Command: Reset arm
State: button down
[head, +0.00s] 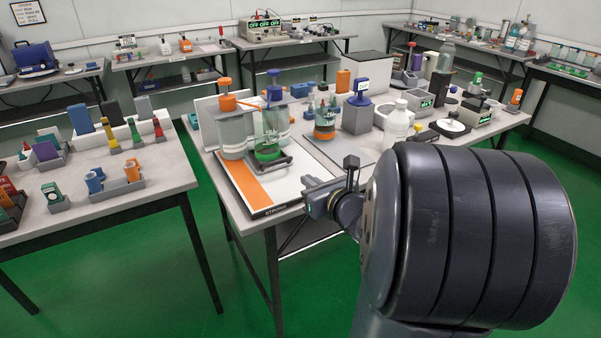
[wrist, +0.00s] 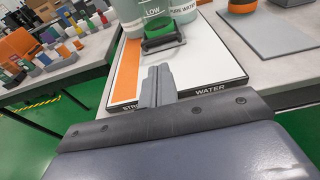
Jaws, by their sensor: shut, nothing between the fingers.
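My arm fills the right front of the head view, with my gripper (head: 312,183) reaching over the front edge of the middle table (head: 253,219). In the wrist view my gripper (wrist: 157,82) shows its two fingers pressed together, with nothing between them. It is over the near edge of a white board (wrist: 209,66) with an orange stripe, close to its dark "STRONG" and "WATER" edge lettering. I cannot tell whether the fingers touch the board.
On the board stand clear bottles with orange (head: 227,104) and blue (head: 274,92) tops, and a green-ringed black holder (head: 268,158). A white bottle (head: 397,124) stands further right. A left table (head: 105,207) holds small coloured items. Green floor (head: 221,250) between the tables is clear.

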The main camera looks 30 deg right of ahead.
jog(key=shift+s+r, duration=0.1)
jog(key=shift+s, duration=0.5)
